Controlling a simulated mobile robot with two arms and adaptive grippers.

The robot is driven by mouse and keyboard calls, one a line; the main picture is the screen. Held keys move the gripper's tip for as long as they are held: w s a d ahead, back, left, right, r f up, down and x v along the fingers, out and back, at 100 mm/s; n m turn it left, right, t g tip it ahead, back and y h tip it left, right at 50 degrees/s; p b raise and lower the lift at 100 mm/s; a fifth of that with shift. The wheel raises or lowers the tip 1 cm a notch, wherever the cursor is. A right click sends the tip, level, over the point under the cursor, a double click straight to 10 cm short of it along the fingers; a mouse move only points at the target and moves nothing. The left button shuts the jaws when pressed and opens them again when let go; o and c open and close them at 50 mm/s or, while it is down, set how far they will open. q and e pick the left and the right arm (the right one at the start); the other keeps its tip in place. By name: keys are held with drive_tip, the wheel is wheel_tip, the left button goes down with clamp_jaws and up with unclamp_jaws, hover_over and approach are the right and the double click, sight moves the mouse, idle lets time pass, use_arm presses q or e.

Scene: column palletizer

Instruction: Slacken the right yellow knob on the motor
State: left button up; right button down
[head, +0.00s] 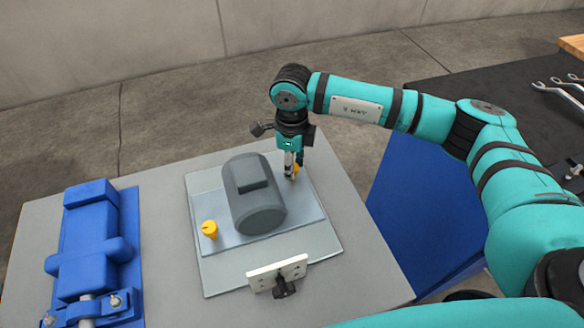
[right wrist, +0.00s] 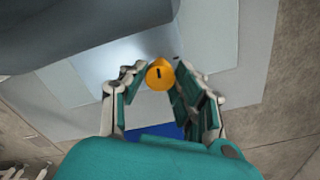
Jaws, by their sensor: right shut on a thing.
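The grey motor (head: 252,192) lies on a pale plate on the table. The right yellow knob (head: 295,170) is at the motor's right side, partly hidden by my right gripper (head: 292,167). In the right wrist view my right gripper (right wrist: 162,82) has its fingers closed on either side of the right yellow knob (right wrist: 160,74), whose top shows a dark slot mark. The left yellow knob (head: 210,229) stands free at the motor's left side. My left gripper is not in view.
A blue clamp-like fixture (head: 97,245) stands on the left of the grey table (head: 160,190). A white bracket with a black knob (head: 278,273) is at the plate's front edge. Wrenches (head: 560,92) lie on a dark surface at the far right.

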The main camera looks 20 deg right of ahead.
drive_tip(key=shift+r+n, duration=0.1)
drive_tip(key=shift+n, duration=0.3)
drive_tip(key=c, duration=1)
unclamp_jaws()
wheel_tip(320, 180, up, 12)
drive_tip(key=shift+f, duration=0.1)
